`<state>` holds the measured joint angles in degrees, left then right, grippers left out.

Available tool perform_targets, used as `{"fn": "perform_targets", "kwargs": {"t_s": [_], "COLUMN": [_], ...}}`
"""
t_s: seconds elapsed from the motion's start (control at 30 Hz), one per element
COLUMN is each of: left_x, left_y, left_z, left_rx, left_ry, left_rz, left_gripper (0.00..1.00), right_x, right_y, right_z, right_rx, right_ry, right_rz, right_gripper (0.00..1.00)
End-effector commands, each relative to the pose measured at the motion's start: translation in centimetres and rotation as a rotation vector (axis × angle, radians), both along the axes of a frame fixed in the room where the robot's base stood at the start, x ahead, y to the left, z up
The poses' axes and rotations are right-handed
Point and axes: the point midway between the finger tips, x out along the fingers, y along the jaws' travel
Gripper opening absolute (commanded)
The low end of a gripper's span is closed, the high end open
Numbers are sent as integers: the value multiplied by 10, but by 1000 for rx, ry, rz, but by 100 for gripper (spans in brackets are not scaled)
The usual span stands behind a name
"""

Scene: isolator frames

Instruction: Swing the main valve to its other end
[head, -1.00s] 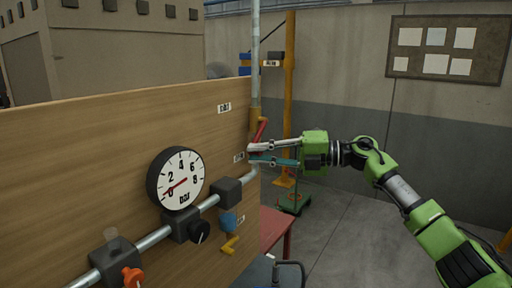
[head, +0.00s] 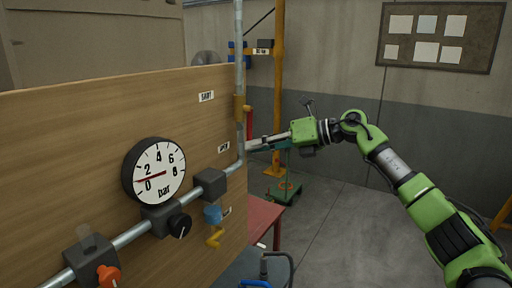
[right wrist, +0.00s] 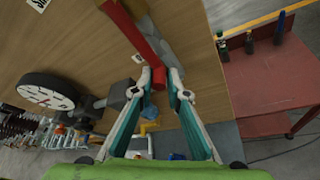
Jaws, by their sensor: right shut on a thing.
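The main valve has a brass-coloured body (head: 239,107) on the vertical pipe at the panel's right edge. Its red lever (head: 249,122) hangs down roughly along the pipe, and also shows in the right wrist view (right wrist: 136,33). My right gripper (head: 252,146) is at the lever's lower end. In the right wrist view its two fingers (right wrist: 160,80) are shut on the red end of the lever. The plates read SHUT (head: 206,97) above and, apparently, OPEN (head: 223,147) below. My left gripper is not in view.
A bar gauge (head: 154,171) has its red needle between 0 and 2. A red table (head: 262,216) stands behind the panel. Floor at right is clear.

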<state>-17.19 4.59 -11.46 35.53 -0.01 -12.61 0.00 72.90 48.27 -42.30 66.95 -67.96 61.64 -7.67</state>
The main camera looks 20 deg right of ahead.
Motion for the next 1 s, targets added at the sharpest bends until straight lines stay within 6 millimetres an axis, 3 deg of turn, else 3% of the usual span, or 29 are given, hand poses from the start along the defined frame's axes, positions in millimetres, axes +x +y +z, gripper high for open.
{"fn": "perform_targets", "kwargs": {"t_s": [0.6,0.63,0.7,1.0], "left_x": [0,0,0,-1], "left_y": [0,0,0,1], "left_z": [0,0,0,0], "left_rx": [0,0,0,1], "left_ry": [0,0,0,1], "left_rz": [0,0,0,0], "left_gripper": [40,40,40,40], "right_x": [3,3,3,2], "right_y": [-5,-5,-5,-3], "right_z": [6,6,7,4], "right_rx": [-23,-23,-22,-27], "right_ry": [-34,-34,-35,-31], "right_rz": [-13,-13,-12,-6], "right_gripper": [0,17,29,29]}}
